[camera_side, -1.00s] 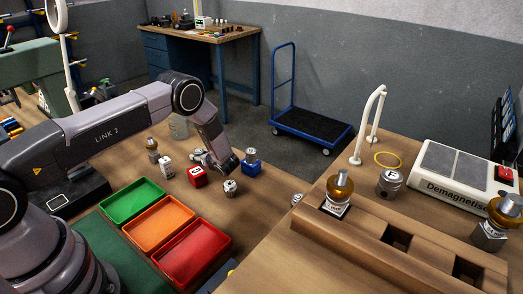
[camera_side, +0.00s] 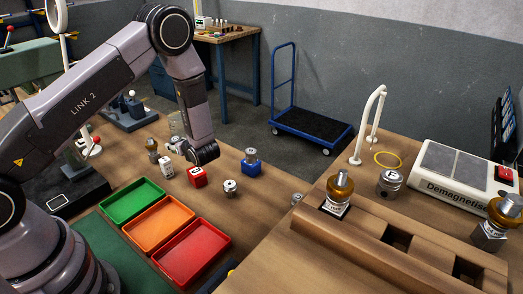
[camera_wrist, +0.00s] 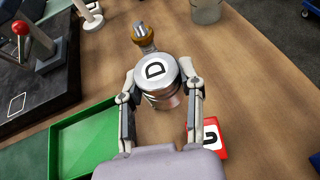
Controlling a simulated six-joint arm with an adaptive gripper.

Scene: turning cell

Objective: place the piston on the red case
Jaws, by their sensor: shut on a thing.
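The piston, a silver cylinder with a black D on its top face (camera_wrist: 160,75), sits between the two fingers of my gripper (camera_wrist: 161,97) in the wrist view. My gripper is shut on it. In the side view my gripper is mostly hidden behind my wrist, and a bit of silver shows left of it. The red case, a small red block with a white lettered face (camera_side: 198,177), stands on the table just below my wrist. It also shows in the wrist view (camera_wrist: 222,150), low right, partly behind my right finger. Nothing is seen on its top.
Green (camera_side: 132,200), orange (camera_side: 160,223) and red (camera_side: 192,252) trays lie in front.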

